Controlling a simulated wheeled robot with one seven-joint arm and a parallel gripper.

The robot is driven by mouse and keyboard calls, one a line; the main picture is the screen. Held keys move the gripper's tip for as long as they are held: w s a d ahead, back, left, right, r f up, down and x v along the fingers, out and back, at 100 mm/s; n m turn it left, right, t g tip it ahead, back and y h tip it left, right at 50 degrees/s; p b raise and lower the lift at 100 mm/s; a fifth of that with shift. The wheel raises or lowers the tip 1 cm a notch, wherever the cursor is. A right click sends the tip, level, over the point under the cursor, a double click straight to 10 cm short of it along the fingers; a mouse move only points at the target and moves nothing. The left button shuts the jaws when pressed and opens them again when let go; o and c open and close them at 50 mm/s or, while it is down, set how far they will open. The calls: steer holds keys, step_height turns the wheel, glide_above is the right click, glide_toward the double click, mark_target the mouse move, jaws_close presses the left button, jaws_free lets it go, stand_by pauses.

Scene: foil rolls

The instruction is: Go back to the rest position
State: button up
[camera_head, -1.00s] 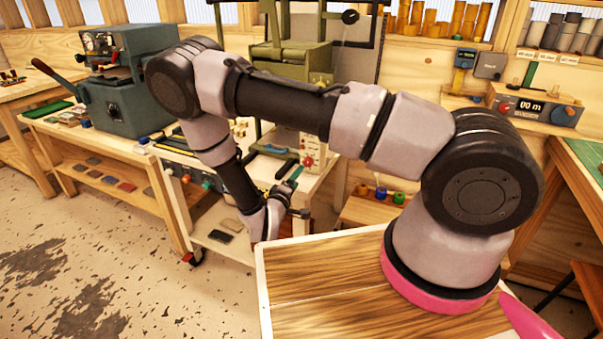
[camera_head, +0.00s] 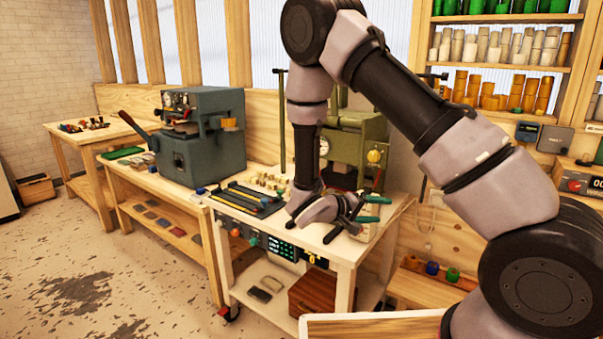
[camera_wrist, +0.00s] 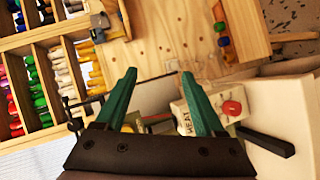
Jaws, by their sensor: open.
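My gripper (camera_head: 348,222) is in the head view, over the right part of the white-topped cart (camera_head: 345,252), in front of the green press. In the wrist view its two green fingers (camera_wrist: 158,100) are apart with nothing between them. Past the fingers I see a wooden panel, and a pale box with a red knob (camera_wrist: 232,107) beside the right finger. My arm reaches from the lower right of the head view up and over to the gripper.
A grey-blue machine (camera_head: 200,135) stands on the wooden bench to the left. The green press (camera_head: 362,150) stands behind my gripper. Shelves of coloured rolls (camera_head: 500,45) are at the upper right. Bare floor (camera_head: 90,270) lies at the lower left.

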steer(key=s+d+r+m+g+y, duration=0.3)
steer(key=s+r+y, duration=0.15)
steer(key=r, duration=0.35)
steer(key=s+d+r+m+g+y, duration=0.2)
steer(key=s+d+r+g+y, duration=0.15)
steer(key=s+r, duration=0.35)
steer(key=s+a+r+t+y, duration=0.1)
steer(key=s+r+t+y, duration=0.2)
steer(key=r, duration=0.5)
steer(key=s+a+r+m+t+y, duration=0.1)
steer(key=s+r+t+y, duration=0.3)
steer(key=r, duration=0.4)
steer(key=shift+s+a+r+t+y, duration=0.25)
steer(key=shift+s+a+t+y, duration=0.1)
steer(key=shift+a, duration=0.45)
